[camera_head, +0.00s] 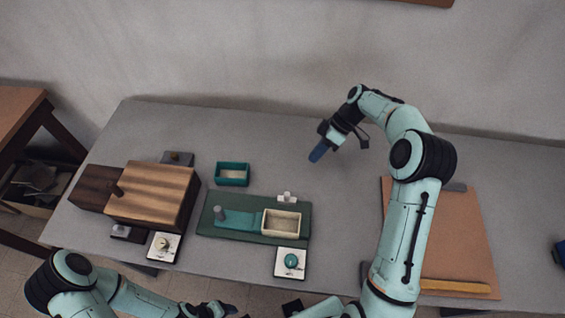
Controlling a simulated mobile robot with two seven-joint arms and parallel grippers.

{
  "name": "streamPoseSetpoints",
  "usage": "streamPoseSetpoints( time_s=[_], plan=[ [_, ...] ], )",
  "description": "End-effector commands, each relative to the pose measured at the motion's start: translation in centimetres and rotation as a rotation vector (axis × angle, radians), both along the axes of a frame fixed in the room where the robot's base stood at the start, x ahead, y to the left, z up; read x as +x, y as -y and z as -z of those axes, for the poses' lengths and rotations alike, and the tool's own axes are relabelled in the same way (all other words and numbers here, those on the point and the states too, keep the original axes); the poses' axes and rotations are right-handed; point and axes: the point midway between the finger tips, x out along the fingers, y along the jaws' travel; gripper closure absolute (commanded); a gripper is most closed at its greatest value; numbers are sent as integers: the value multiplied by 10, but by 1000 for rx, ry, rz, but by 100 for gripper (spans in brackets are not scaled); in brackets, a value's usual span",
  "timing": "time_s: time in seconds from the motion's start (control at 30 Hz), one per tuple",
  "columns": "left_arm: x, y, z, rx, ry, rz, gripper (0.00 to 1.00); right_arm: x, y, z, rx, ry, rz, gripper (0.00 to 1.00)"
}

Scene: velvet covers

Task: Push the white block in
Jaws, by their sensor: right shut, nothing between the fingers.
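A small white block (287,197) stands at the back edge of a dark green board (216,232), just behind a cream open box (282,223) at the board's right end. It is too small to tell how far it sticks out. My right gripper (317,154) is shut and empty, with blue fingers pointing down-left. It is above the back part of the table, behind and to the right of the white block and apart from it. My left gripper (212,310) is at the bottom edge, partly cut off, and its fingers are not clear.
The grey table (340,215) also holds a wooden box (155,190) at left, a teal tray (232,174), and white plates with a cream knob (163,245) and a teal knob (291,261). A brown board (460,235) lies at right behind my arm. The table's back middle is clear.

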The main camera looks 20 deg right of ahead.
Motion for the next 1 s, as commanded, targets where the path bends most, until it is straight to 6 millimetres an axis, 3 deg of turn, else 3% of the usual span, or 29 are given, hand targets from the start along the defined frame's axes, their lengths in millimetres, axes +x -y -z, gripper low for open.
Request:
streamPoseSetpoints(
  time_s=[0.27,0.63,1.0],
  plan=[
    [-3,0,3,0,-5,-1,36,-3,-14,19,3,-4,-4,100],
    [-2,0,2,0,-3,0,36,-7,-62,81,3,-4,-4,100],
    [0,0,-1,0,0,0,36,-32,-87,79,-1,1,0,100]
  ],
)
